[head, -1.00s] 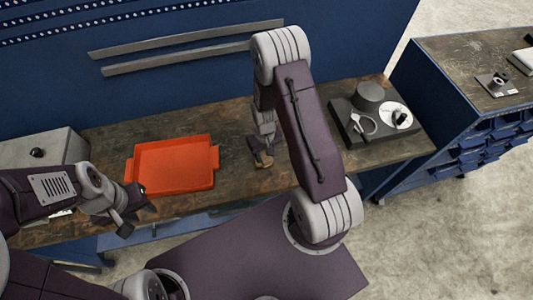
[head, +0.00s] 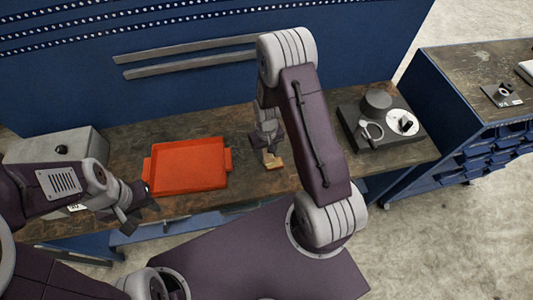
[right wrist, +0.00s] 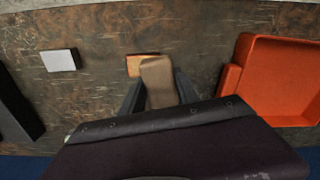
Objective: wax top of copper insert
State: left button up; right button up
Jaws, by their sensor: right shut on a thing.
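A copper-orange block (right wrist: 142,64) lies on the brown worktop. It also shows in the head view (head: 273,161), just under my right gripper. My right gripper (head: 266,146) is shut on a brown, round-cornered block (right wrist: 158,82), held between its two dark fingers in the right wrist view. The brown block overlaps the near edge of the copper-orange one in that view; I cannot tell whether they touch. My left gripper (head: 138,214) is open and empty, in front of the worktop's near edge at the left.
An orange tray (head: 189,165) lies left of the right gripper. A small pale block (right wrist: 60,60) lies on the worktop. A dark base with a round disc and ring (head: 352,127) stands at the right. A grey box (head: 58,147) stands at the left.

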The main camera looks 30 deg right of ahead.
jog(key=shift+w+a+r+p, duration=0.15)
jog(key=shift+r+p, duration=0.15)
jog(key=shift+r, duration=0.25)
jog(key=shift+s+a+r+p, duration=0.1)
jog(key=shift+r+p, duration=0.2)
jog(key=shift+r, duration=0.25)
jog(key=shift+r+p, duration=0.3)
jog(key=shift+r, duration=0.05)
jog(key=shift+d, duration=0.15)
